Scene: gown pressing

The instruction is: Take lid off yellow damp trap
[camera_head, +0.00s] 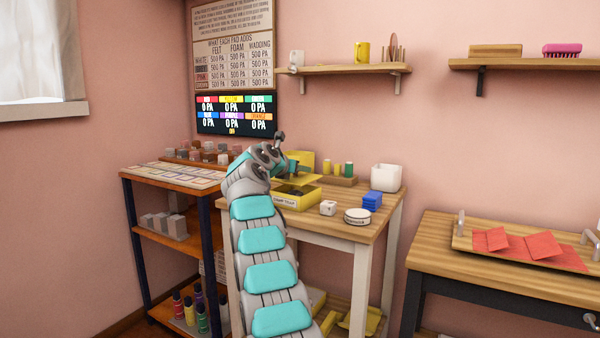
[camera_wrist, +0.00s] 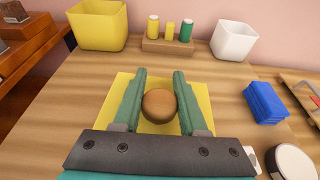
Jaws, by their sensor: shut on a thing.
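The yellow damp trap (camera_head: 295,201), a low box with a label on its front, stands on the wooden table. Its flat yellow lid (camera_head: 300,181) appears raised a little above the box, with a dark gap between them. In the wrist view the lid (camera_wrist: 122,90) lies under my gripper (camera_wrist: 160,78) and hides the box. The round wooden knob (camera_wrist: 159,105) on the lid is between my fingers, which are shut on it. In the head view my arm covers part of the lid and the gripper's fingers.
A yellow bin (camera_wrist: 98,25), a wooden spool holder (camera_wrist: 168,46) and a white bin (camera_wrist: 233,41) stand behind. A blue block stack (camera_head: 372,201), a small white cube (camera_head: 328,208) and a round white tin (camera_head: 357,216) are to the right. Bare tabletop shows left of the lid.

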